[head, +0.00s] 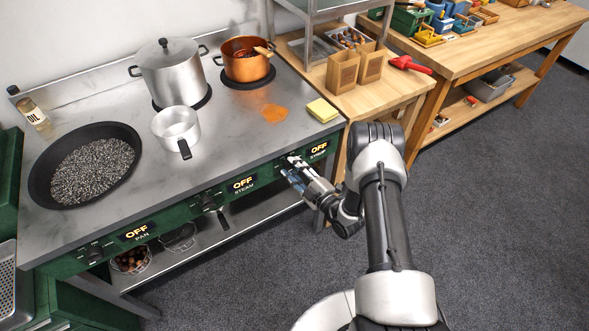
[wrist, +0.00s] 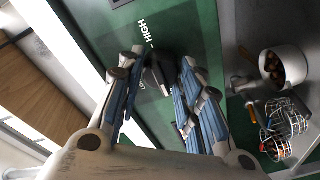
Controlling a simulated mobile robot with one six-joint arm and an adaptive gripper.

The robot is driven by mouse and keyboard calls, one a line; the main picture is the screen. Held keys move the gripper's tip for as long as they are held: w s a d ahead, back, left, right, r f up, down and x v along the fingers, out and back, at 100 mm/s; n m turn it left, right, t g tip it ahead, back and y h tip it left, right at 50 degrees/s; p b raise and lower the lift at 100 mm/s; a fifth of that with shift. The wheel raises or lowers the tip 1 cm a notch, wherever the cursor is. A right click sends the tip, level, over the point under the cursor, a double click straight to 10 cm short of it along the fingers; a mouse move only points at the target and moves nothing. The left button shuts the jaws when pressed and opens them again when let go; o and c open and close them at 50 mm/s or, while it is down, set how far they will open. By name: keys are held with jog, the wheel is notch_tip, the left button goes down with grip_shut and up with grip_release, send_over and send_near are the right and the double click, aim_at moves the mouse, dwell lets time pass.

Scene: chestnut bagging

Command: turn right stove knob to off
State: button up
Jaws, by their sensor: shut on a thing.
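The right stove knob is a black knob (wrist: 156,74) on the green front panel, with "HIGH" printed beside it in the wrist view. My gripper (wrist: 160,68) is shut on this knob, one blue-padded finger on each side. In the head view my gripper (head: 289,168) is at the panel's right end and hides most of the knob. The right display (head: 319,149), labelled SYRUP, reads OFF. The knob's exact pointing cannot be told.
The middle display (head: 243,184) and left display (head: 137,233) also read OFF. A copper pot (head: 246,66), a steel pot (head: 171,80), a small saucepan (head: 175,127) and a pan (head: 52,190) stand on the stove. A yellow sponge (head: 323,110) lies near the right edge.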

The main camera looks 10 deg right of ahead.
dwell(0.3)
jog(key=o, duration=1.1)
jog(key=shift+c, duration=0.2)
jog(key=v, duration=1.2)
